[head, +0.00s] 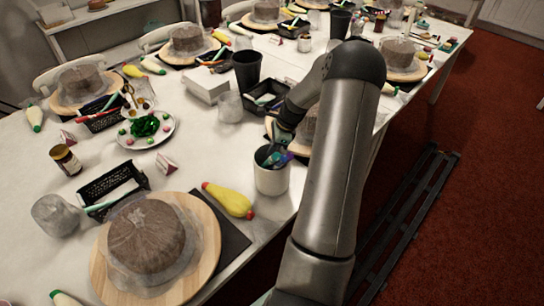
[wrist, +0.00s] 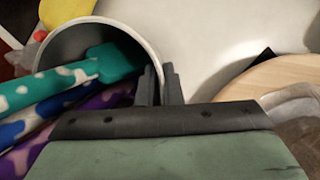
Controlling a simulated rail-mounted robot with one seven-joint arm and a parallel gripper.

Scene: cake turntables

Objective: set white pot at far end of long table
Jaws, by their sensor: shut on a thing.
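The white pot (head: 271,181) stands upright on the long table (head: 215,135), near its right edge in the head view. It holds several patterned utensils in teal, blue and purple. In the wrist view the pot (wrist: 142,30) shows as a pale rim with a grey inside, with the teal utensil (wrist: 108,66) leaning out. My gripper (wrist: 160,86) is shut on the pot's rim, one finger inside and one outside. In the head view my gripper (head: 276,147) is at the pot's top, partly hidden by my arm. Whether the pot touches the table is hard to tell.
A yellow piping bag (head: 229,199) lies just left of the pot. A cake on a wooden turntable (head: 205,245) stands in front. A black cup (head: 247,70), a white box (head: 206,84) and a black basket (head: 268,96) stand beyond. The far end (head: 455,33) holds small items.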

